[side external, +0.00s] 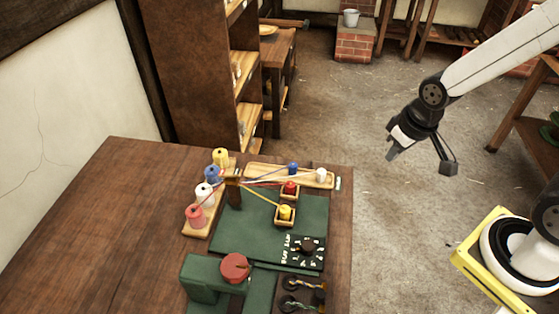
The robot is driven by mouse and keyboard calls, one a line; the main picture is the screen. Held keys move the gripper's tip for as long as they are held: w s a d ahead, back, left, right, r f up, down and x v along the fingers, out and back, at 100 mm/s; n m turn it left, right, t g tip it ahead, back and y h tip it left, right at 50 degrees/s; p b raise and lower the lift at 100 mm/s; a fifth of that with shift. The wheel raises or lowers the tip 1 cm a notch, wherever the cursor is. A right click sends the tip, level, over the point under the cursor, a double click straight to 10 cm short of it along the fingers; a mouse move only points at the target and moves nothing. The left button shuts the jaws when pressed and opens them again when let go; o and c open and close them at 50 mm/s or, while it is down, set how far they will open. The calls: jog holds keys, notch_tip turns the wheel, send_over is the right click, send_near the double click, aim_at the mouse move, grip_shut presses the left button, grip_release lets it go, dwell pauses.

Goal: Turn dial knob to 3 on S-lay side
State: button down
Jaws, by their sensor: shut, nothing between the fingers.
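The dial knob (307,246) is a small dark knob on a black dial plate with white marks, at the front right of the green mat (258,232). White lettering stands on the mat just left of the dial. The lettering and the knob's pointer direction are too small to read. My gripper (392,154) is shut and empty. It hangs in the air over the floor, right of the table, well apart from the dial.
Left of the mat, colored spools (205,193) stand on a wooden rack, with strands running to a post. A wooden board (270,174) lies behind. A green stand with a red round top (235,267) is near the dial. Twisted rope samples (303,284) lie in front.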

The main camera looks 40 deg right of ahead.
dwell(0.4)
jog(key=shift+c, duration=1.6)
grip_release()
jog(key=shift+w+a, duration=0.1)
jog(key=shift+a, duration=0.15)
jog(key=shift+o, duration=0.3)
jog(key=shift+w+a+f+m, duration=0.15)
jog(key=shift+a+f+m, duration=0.05)
jog(key=shift+a+m, duration=0.1)
jog(key=m+g, duration=0.3)
jog(key=m, duration=0.7)
send_over(308, 245)
notch_tip(308, 245, down, 10)
jog(key=shift+r, duration=0.1)
jog(key=shift+f, duration=3.9)
grip_shut()
